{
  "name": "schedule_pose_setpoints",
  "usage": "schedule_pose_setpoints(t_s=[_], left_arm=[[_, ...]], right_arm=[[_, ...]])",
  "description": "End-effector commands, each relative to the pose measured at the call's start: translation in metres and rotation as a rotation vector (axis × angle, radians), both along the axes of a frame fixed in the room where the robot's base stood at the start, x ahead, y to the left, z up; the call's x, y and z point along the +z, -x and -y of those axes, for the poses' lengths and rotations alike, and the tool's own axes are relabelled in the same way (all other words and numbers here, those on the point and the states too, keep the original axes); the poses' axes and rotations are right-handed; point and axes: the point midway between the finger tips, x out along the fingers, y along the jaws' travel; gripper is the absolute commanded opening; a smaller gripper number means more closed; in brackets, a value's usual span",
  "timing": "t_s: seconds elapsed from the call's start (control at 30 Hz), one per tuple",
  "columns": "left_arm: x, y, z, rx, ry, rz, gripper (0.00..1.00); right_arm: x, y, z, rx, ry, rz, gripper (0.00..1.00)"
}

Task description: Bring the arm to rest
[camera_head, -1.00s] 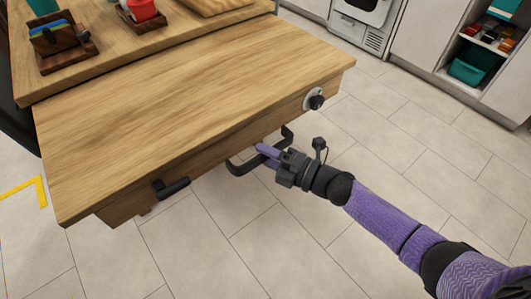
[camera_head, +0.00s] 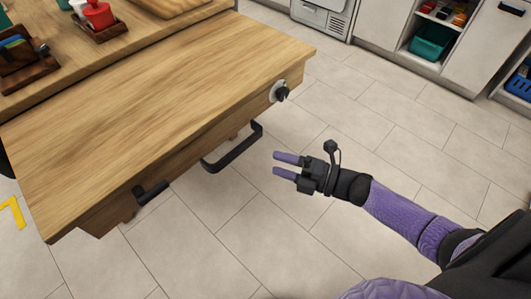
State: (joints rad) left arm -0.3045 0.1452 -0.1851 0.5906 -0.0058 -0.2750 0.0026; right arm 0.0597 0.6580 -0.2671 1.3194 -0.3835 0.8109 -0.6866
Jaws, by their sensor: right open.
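My right gripper (camera_head: 286,165) is open and empty, its two purple fingers pointing left. It hangs over the tiled floor, to the right of the dark bar handle (camera_head: 236,152) on the front of the wooden table, with a visible gap between them. My right arm (camera_head: 400,208) comes in from the lower right. My left gripper is not in view.
The wooden table (camera_head: 160,95) fills the left, with a dark knob (camera_head: 281,93) and a smaller black handle (camera_head: 150,193) on its front. A wooden caddy (camera_head: 22,60) stands at the back left. Cabinets with a teal bin (camera_head: 431,42) stand at the back right. The floor between is clear.

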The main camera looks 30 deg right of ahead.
Motion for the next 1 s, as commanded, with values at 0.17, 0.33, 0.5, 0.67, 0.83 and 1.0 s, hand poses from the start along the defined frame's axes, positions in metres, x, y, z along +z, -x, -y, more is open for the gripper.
schedule_pose_setpoints(t_s=[0.17,0.33,0.5,0.67,0.83,1.0], left_arm=[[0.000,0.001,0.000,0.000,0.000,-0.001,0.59],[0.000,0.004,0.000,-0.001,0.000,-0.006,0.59],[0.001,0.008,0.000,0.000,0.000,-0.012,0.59],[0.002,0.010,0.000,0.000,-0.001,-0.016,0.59],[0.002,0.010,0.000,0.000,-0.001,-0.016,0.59],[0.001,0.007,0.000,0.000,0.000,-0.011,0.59]], right_arm=[[-0.001,0.001,0.001,0.000,0.000,0.000,0.71],[0.000,0.000,0.000,0.000,0.000,0.000,0.71],[-0.039,0.007,0.014,-0.140,-0.059,-0.172,0.71],[-0.171,0.083,0.051,-0.625,-0.241,-0.750,0.71],[-0.263,0.221,0.058,-1.100,-0.361,-1.255,0.71],[-0.293,0.350,0.040,-1.473,-0.387,-1.594,0.71]])
